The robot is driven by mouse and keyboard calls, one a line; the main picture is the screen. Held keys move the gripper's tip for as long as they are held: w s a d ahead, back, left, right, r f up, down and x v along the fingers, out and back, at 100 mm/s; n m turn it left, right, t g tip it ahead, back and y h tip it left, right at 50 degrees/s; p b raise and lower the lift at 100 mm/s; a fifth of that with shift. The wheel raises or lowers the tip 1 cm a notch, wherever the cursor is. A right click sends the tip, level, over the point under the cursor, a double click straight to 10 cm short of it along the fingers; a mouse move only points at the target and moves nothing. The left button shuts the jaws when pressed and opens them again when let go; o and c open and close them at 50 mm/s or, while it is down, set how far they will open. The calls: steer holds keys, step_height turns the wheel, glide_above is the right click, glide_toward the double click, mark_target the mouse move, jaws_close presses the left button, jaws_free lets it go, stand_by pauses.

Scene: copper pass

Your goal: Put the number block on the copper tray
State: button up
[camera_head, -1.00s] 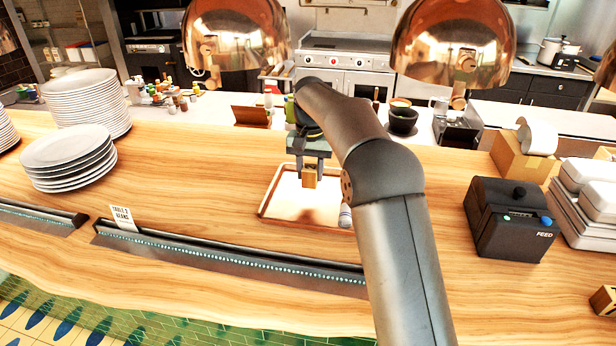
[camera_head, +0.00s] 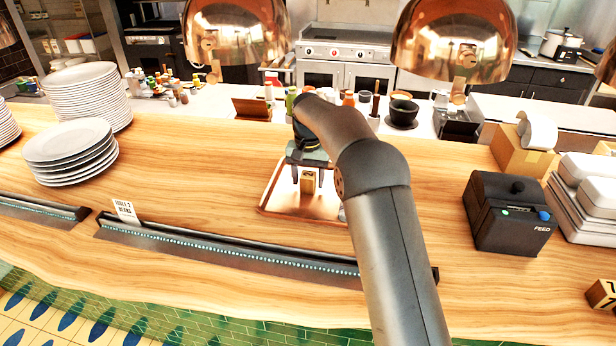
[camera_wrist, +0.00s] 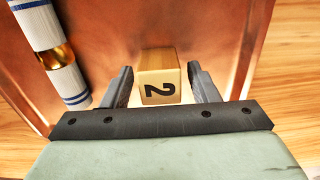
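The number block (camera_head: 307,182), a small wooden block, rests on the copper tray (camera_head: 275,203). In the wrist view the block (camera_wrist: 158,75) shows a black "2" and sits on the tray's copper surface (camera_wrist: 105,40). My gripper (camera_head: 308,178) is low over the tray with one finger on each side of the block. In the wrist view my gripper (camera_wrist: 162,85) is open, with a gap between each finger and the block. In the head view my arm hides the tray's right part.
A white roll (camera_wrist: 52,50) with blue stripes and a gold band lies on the tray beside the block. A ticket rail (camera_head: 230,248) runs in front. Plate stacks (camera_head: 70,150) stand left; a black FEED box (camera_head: 508,215) and another wooden block (camera_head: 603,297) are right.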

mark_target(308, 175)
step_height(308, 175, up, 12)
steer(key=s+d+r, duration=0.4)
steer(key=s+d, duration=0.4)
steer(key=s, duration=0.2)
steer(key=s+d+f, duration=0.3)
steer(key=s+f, duration=0.1)
steer(key=s, duration=0.6)
steer(key=s+d+f+n, duration=0.1)
steer(key=s+d+f, duration=0.2)
steer(key=s, duration=0.8)
steer(key=s+d+f+n+t, duration=0.1)
steer(key=s+f, duration=0.4)
steer(key=s, duration=0.6)
steer(key=shift+d, duration=0.9)
